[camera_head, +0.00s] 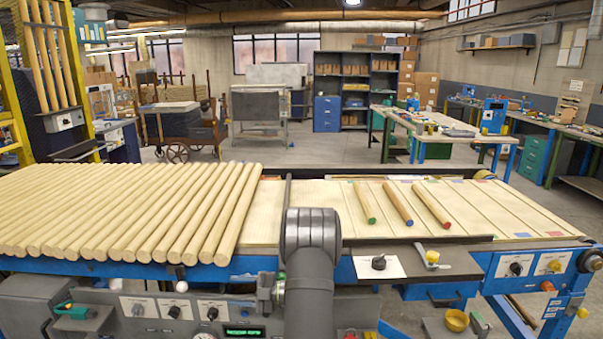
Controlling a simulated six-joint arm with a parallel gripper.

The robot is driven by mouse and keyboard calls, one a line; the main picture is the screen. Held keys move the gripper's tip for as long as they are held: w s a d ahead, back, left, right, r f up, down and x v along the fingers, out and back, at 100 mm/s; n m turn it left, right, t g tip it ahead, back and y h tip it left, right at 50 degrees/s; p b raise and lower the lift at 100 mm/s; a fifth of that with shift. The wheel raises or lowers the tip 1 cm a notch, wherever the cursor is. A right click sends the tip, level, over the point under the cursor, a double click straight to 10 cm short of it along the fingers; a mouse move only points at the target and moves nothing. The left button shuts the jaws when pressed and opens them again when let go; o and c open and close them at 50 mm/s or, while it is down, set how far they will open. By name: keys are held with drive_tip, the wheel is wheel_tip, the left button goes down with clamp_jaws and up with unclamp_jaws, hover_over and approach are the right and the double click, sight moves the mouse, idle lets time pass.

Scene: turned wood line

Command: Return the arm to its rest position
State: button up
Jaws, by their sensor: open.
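A dark grey link of my arm rises from the bottom middle of the head view, in front of the line. It ends in a rounded joint over the near edge of the bed. My gripper does not show in this view. Several plain turned wood rods (150,205) lie side by side on the left part of the line. Three separate rods lie on the slatted bed (330,205) to the right: one with a green end (365,203), one with a blue end (397,203) and one with a red end (431,204).
A dark upright divider (287,195) stands between the plain rods and the slatted bed. A dark rail (420,241) runs along the bed's near edge. Knobs and a lit display (244,332) are on the front panel. The right part of the bed is clear.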

sight(182, 291)
drive_tip(key=a, duration=1.7)
drive_tip(key=shift+w+a, duration=0.3)
drive_tip(key=shift+w, duration=0.05)
drive_tip(key=shift+s+a+m+t+h, duration=0.2)
drive_tip(key=shift+a+m+t, duration=0.3)
drive_tip(key=shift+t, duration=0.4)
drive_tip(key=shift+s+a+m+t+h, duration=0.1)
drive_tip(key=shift+s+a+m+t, duration=0.15)
drive_tip(key=shift+m+t, duration=0.55)
drive_tip(key=a+m+t+h, duration=0.7)
drive_tip(key=m+t+h, duration=0.2)
drive_tip(key=t, duration=0.2)
drive_tip(key=shift+w+a+t, duration=0.3)
drive_tip(key=shift+w+a, duration=0.1)
drive_tip(key=shift+w, duration=0.05)
drive_tip(key=shift+m+h, duration=0.3)
drive_tip(key=shift+o, duration=0.3)
